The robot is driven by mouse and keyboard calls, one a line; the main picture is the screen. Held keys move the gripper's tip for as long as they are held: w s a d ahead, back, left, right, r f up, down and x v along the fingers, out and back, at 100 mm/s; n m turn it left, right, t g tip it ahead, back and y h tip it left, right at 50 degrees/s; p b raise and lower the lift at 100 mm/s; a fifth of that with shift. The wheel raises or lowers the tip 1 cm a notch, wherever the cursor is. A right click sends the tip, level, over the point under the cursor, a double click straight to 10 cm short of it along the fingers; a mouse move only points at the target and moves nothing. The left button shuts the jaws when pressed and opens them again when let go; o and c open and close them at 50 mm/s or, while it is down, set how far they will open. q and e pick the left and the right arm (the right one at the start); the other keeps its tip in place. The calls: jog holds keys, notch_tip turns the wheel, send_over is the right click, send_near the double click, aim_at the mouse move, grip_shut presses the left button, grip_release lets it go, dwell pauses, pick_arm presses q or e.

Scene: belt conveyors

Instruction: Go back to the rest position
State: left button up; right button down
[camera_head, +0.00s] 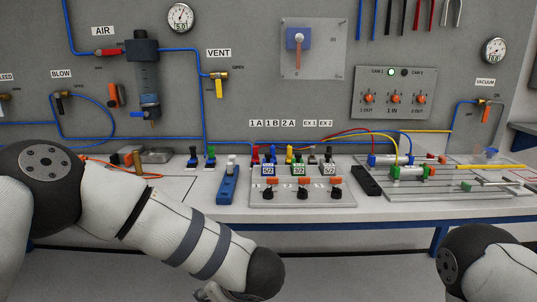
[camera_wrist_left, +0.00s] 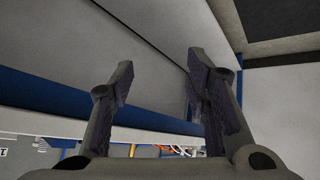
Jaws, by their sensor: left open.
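My left gripper (camera_wrist_left: 160,66) is open, with nothing between its two dark fingers in the left wrist view. In the head view my left arm comes in from the left and slopes down to the bottom edge, in front of the bench (camera_head: 190,212). Only a small piece of the left gripper shows there, at the bottom edge. Part of my right arm shows at the lower right corner of the head view. My right gripper is out of the picture.
The bench's blue frame (camera_wrist_left: 150,137) shows close to the left fingers. A valve block (camera_head: 301,190), a blue hand valve (camera_head: 228,184) and cylinders (camera_head: 392,160) stand on the bench. The wall panel behind carries gauges, tubes and levers. The floor before the bench looks clear.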

pick_arm(q)
jog(key=s+a+f+m+g+h, duration=0.1)
jog(key=s+a+f+m+h, duration=0.2)
jog(key=s+f, duration=0.6)
jog(key=s+a+f+m+g+h, duration=0.1)
jog(key=s+a+f+m, duration=0.3)
jog(key=s+f, duration=0.55)
jog(key=s+a+m+g, duration=0.1)
jog(key=s+a+g, duration=0.1)
jog(key=s, duration=0.9)
jog(key=s+a+m+g+h, duration=0.1)
jog(key=s+g, duration=0.3)
jog(key=s, duration=0.8)
jog(key=shift+a+r+m+g, duration=0.3)
jog(key=shift+a+r+m, duration=0.1)
jog(key=shift+a+m, duration=0.4)
